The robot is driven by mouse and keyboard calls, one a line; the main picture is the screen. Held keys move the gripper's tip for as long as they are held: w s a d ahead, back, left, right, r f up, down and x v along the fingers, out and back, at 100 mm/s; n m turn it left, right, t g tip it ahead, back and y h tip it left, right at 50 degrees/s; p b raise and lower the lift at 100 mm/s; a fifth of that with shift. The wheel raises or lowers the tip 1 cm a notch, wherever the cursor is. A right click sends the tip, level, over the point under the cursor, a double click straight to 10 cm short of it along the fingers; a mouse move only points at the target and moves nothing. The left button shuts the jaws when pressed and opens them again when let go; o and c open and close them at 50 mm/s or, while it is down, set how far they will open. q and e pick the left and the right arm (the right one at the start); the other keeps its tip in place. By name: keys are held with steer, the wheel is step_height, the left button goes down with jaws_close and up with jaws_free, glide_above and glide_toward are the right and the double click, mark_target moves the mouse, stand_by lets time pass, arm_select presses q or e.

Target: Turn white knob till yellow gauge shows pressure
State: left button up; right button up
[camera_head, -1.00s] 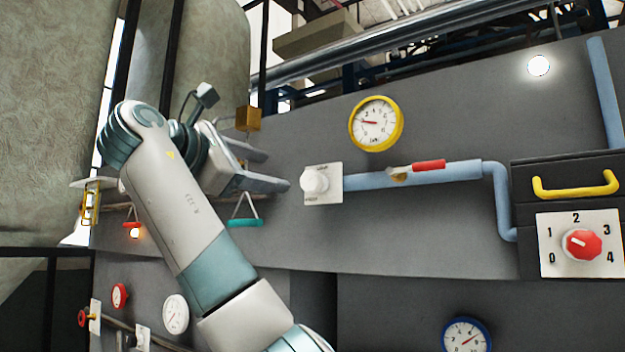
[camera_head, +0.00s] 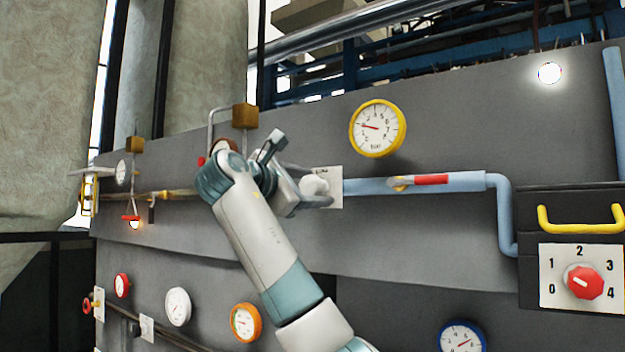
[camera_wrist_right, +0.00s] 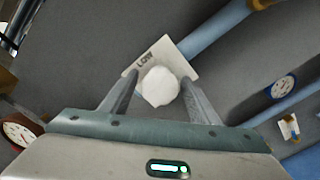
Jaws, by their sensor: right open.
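The white knob (camera_head: 314,185) sits on a white plate (camera_head: 336,186) on the grey panel, at the left end of a blue pipe. In the right wrist view the knob (camera_wrist_right: 160,87) lies between the two open fingers of my right gripper (camera_wrist_right: 158,92), and the plate above it reads "LOW". In the head view my right gripper (camera_head: 316,190) reaches the knob from the left and partly covers it. I cannot tell whether the fingers touch it. The yellow gauge (camera_head: 377,128) is above the pipe; its red needle points left, toward the low numbers. My left gripper is not in view.
The blue pipe (camera_head: 460,182) carries a valve with a red handle (camera_head: 431,180). At right are a yellow handle (camera_head: 580,216) and a red numbered knob (camera_head: 585,283). An orange gauge (camera_head: 245,322) and a blue gauge (camera_head: 462,338) are lower down. A lit lamp (camera_head: 549,73) is at upper right.

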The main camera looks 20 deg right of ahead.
steer(key=shift+w+d, duration=0.1)
steer(key=c, duration=1)
steer(key=shift+c, duration=0.2)
